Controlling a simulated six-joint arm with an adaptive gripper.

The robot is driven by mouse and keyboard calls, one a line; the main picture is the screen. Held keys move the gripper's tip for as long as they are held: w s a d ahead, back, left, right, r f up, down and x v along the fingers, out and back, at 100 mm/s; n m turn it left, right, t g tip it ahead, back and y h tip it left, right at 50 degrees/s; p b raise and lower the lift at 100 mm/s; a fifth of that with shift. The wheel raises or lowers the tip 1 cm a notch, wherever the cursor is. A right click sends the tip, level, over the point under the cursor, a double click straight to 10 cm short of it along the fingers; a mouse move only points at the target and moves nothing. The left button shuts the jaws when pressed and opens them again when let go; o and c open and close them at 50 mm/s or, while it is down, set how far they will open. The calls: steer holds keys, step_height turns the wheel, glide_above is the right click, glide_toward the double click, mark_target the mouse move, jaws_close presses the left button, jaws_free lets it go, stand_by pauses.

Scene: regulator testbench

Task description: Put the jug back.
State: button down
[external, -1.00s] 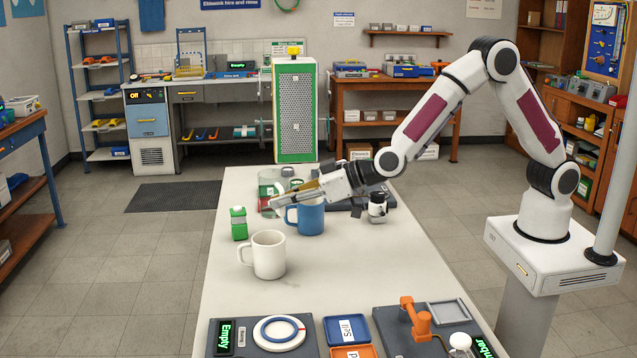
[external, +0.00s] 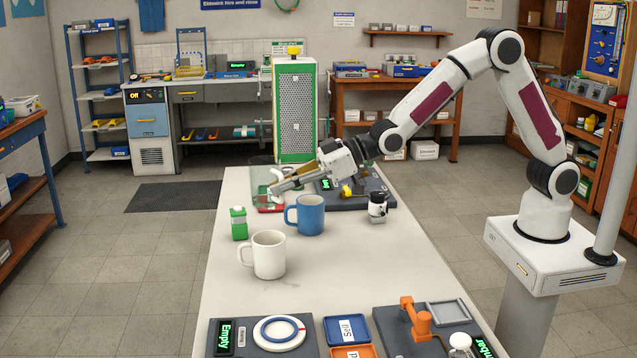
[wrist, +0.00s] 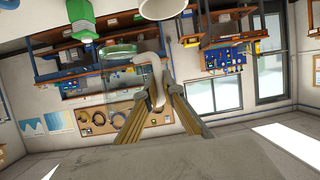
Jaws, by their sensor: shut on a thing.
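The jug (external: 262,178) is a clear, see-through vessel at the far left part of the bench in the external view. In the wrist view the jug (wrist: 118,72) has a greenish rim and a pale curved handle. My gripper (external: 274,190) reaches in from the right, above the bench. In the wrist view my gripper (wrist: 157,92) has its two fingers on either side of the handle, shut on it. The jug's base is hard to make out, so I cannot tell whether it touches the bench.
A blue mug (external: 311,215), a white mug (external: 269,256) and a green carton (external: 238,224) stand nearer the camera. A dark panel (external: 345,203) and a small black-and-white device (external: 378,207) are to the right. The middle of the white bench (external: 330,275) is clear.

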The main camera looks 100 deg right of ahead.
steer(key=s+a+f+n+g+y, duration=0.1)
steer(key=s+n+g+y, duration=0.1)
steer(key=s, duration=0.5)
steer(key=s+a+f+n+g+y, duration=0.1)
steer(key=s+a+n+g+y, duration=0.1)
steer(key=s+n+y, duration=0.3)
steer(key=s+a+f+n+g+y, duration=0.1)
steer(key=s+n+g+y, duration=0.1)
steer(key=s, duration=0.7)
steer(key=shift+s+a+f+n+g+y, duration=0.2)
steer(key=shift+a+f+n+g+y, duration=0.2)
steer(key=shift+n+y, duration=0.65)
step_height(320, 180, down, 6)
steer(key=shift+f, duration=0.15)
stand_by(0.3)
steer(key=shift+f, duration=1.9)
steer(key=shift+f, duration=0.1)
